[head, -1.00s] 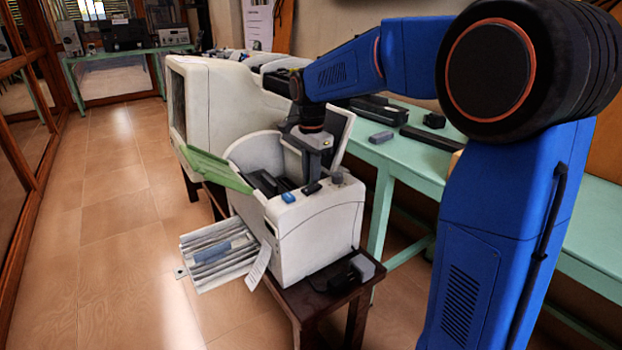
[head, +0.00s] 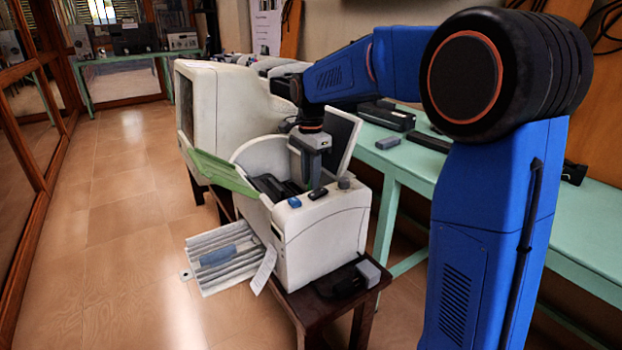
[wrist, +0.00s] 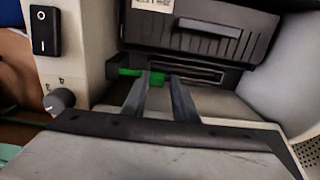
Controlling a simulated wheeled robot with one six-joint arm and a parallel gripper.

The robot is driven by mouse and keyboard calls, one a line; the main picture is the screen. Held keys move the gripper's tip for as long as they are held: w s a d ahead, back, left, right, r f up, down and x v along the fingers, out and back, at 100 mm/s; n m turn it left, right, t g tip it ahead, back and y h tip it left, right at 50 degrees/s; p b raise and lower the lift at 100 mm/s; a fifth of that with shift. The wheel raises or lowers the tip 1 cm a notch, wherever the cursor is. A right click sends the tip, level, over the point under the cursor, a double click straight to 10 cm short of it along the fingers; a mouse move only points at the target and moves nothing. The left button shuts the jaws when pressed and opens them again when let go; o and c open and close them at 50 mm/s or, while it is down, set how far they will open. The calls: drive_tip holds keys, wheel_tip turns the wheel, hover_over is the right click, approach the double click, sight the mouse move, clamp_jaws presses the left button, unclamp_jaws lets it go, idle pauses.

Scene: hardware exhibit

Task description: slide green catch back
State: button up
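The green catch (wrist: 130,72) shows in the wrist view as a small bright green piece on the dark slot front of the machine. A second bit of green (wrist: 157,79) shows between my fingers; the left finger crosses in front and hides part of the catch. My gripper (wrist: 162,80) points into the recess with its two fingers apart, one either side of that green bit. Contact cannot be told. In the head view my gripper (head: 315,183) reaches down into the open top of the cream machine (head: 322,237); the catch is hidden there.
A black rocker switch (wrist: 43,30) and a grey knob (wrist: 59,101) sit left of the fingers. A raised dark unit (wrist: 215,40) overhangs the recess. An open green-edged flap (head: 222,173) and a slatted tray (head: 228,258) stick out left. A green bench (head: 415,165) stands behind.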

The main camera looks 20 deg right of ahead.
wheel_tip(320, 180, up, 17)
drive_tip(key=shift+r, duration=0.2)
idle(0.6)
drive_tip(key=shift+s, duration=0.1)
drive_tip(key=s+d+f+n+t, duration=0.1)
drive_tip(key=s+d+f+n, duration=0.1)
drive_tip(key=s, duration=0.5)
drive_tip(key=s+d+f+n+t, duration=0.1)
drive_tip(key=s+d+f+n, duration=0.15)
drive_tip(key=s, duration=0.35)
drive_tip(key=s+d+f+n, duration=0.1)
drive_tip(key=s+f+n, duration=0.15)
drive_tip(key=s, duration=0.45)
drive_tip(key=s+d+f+n+t, duration=0.2)
drive_tip(key=s+f+n, duration=0.5)
drive_tip(key=s+f, duration=0.7)
drive_tip(key=s, duration=0.2)
drive_tip(key=shift+s+d+t, duration=0.3)
drive_tip(key=shift+s+t, duration=0.05)
drive_tip(key=shift+t, duration=0.05)
